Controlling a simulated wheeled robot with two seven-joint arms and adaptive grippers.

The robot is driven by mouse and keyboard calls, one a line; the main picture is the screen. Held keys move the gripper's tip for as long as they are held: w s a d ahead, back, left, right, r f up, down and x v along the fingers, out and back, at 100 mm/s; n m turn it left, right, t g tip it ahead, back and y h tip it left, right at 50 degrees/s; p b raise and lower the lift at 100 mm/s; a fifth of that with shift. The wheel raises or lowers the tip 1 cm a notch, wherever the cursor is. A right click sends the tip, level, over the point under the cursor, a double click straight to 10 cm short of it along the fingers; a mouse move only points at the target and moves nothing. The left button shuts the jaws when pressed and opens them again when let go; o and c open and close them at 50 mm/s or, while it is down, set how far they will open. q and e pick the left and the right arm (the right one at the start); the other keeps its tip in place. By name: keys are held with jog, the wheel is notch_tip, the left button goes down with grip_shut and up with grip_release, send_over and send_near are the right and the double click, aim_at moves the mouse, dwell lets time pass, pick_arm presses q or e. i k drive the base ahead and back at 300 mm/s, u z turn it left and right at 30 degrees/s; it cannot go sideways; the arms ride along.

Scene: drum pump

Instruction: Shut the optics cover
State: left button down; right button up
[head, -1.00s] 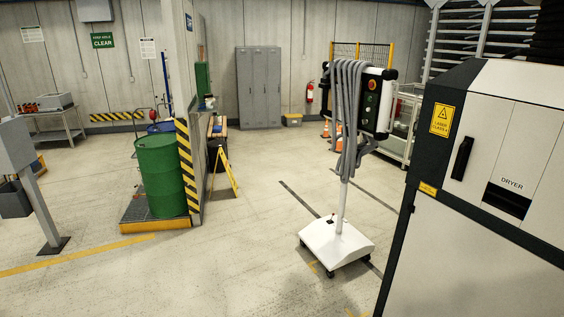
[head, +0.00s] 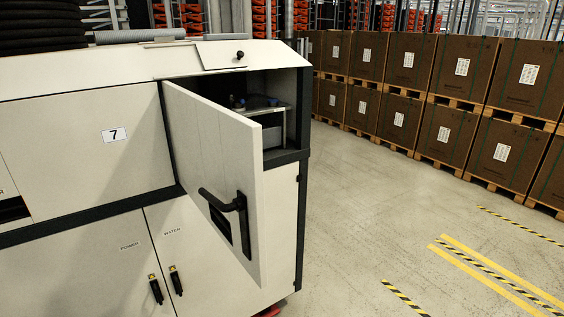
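On the white machine (head: 80,150), a large white door (head: 205,165) stands open, hinged on its left and swung out towards me. It carries a black handle (head: 228,212). Behind it is an open compartment (head: 272,115) with a shelf holding small parts, partly hidden by the door. On the sloped top above it is a small white panel (head: 220,56) with a black knob (head: 240,55); I cannot tell if it is fully closed. No label shows which of these is the optics cover. Neither gripper is in view.
Lower doors marked POWER and WATER (head: 165,255) have black latches and look shut. Rows of brown crates (head: 455,70) on pallets stand at the back right. The floor (head: 360,220) right of the machine is clear, with yellow and striped markings.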

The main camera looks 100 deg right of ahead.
aim_at(217, 149)
jog(key=z, duration=2.1)
